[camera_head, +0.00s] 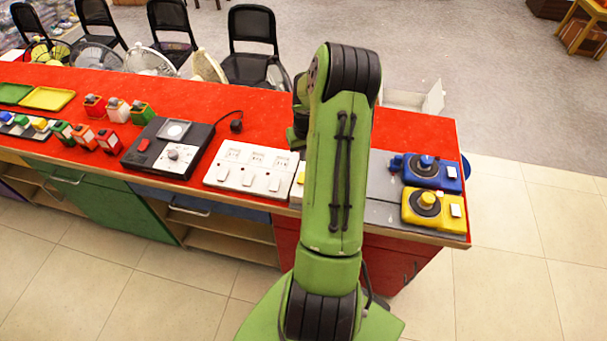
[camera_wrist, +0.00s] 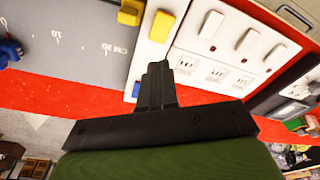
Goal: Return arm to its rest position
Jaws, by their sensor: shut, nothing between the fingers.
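My green arm rises in the middle of the head view and reaches over the red counter (camera_head: 262,103). Its forearm hides part of the counter, and my gripper is out of sight there. In the wrist view my gripper (camera_wrist: 157,68) shows with its dark fingers together and nothing between them. It appears over the counter, near a white panel with switches and sockets (camera_wrist: 225,45) and a grey board with a printed scale (camera_wrist: 75,35). The white switch panel also shows in the head view (camera_head: 250,168), just left of my arm.
Right of my arm are a blue device (camera_head: 430,172) and a yellow device (camera_head: 432,208). To the left are a black device (camera_head: 168,147), small coloured blocks and trays (camera_head: 47,98). Black chairs (camera_head: 252,45) stand behind the counter. Tiled floor (camera_head: 520,270) is open at the right.

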